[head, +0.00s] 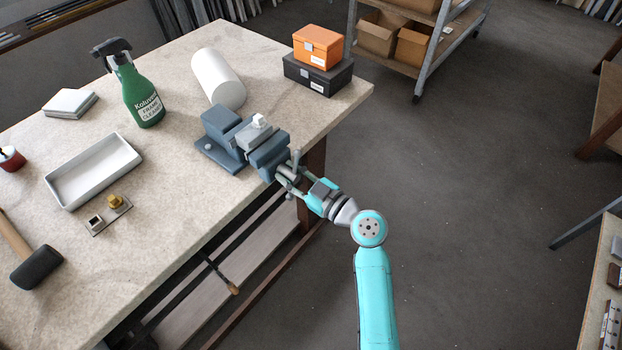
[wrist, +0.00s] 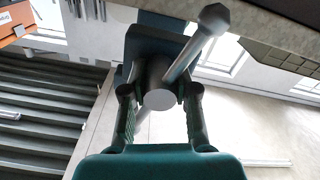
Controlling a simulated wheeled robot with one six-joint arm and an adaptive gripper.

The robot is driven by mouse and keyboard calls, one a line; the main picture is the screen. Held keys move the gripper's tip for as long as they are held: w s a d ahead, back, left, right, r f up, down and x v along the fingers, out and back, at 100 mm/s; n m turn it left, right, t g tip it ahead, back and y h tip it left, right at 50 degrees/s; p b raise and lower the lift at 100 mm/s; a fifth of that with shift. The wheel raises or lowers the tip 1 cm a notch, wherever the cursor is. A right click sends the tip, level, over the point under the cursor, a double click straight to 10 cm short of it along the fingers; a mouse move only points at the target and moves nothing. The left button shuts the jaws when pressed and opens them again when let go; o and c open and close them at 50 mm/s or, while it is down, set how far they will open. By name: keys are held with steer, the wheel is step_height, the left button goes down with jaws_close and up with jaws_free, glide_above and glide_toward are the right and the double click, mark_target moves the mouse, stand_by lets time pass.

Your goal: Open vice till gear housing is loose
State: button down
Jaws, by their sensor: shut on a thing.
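A blue-grey vice (head: 222,150) sits at the table's right edge. A light grey housing with a white top (head: 259,122) is between its jaws. Whether it is tightly clamped cannot be told. The vice's handle bar (head: 296,160) crosses the screw end, which faces my arm. My gripper (head: 287,178) is at that screw end. In the wrist view my gripper (wrist: 159,92) has one finger on each side of the round grey screw head (wrist: 160,98), shut on it. The tilted bar (wrist: 195,50) with its knob runs up to the right; its lower part is partly hidden.
The stone-topped table (head: 185,180) holds a green spray bottle (head: 140,95), a white roll (head: 217,78), orange and black boxes (head: 318,75), a white tray (head: 95,168), a brass part (head: 115,202) and a mallet (head: 36,267).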

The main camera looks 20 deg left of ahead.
steer(key=n, duration=0.6)
steer(key=shift+n, duration=0.3)
steer(key=n, duration=0.3)
steer(key=shift+w+r+n, duration=0.1)
steer(key=shift+n, duration=2)
steer(key=c, duration=0.9)
jaws_free()
